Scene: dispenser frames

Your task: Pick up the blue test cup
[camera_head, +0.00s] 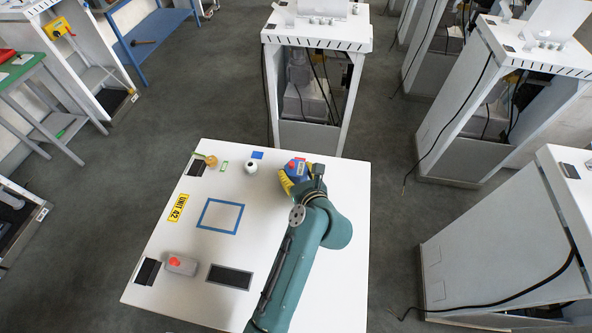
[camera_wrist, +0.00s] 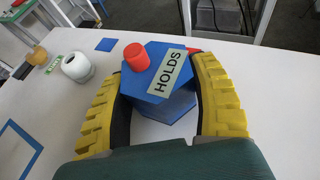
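The blue block-like piece with faceted sides (camera_wrist: 165,80), the only solid blue thing I can take for the test cup, stands on the white table. It has a red knob on top and a pale label reading "HOLDS". It also shows in the head view (camera_head: 296,166) near the table's far edge. My gripper (camera_wrist: 160,75) has its yellow, dark-lined fingers spread on either side of it, close to its left and right sides. I cannot tell whether both fingers press on it. In the head view my gripper (camera_head: 290,180) is partly hidden by my arm.
A blue square outline (camera_head: 239,219) marks clear table. A grey box with a red button (camera_head: 181,264) lies at front left.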

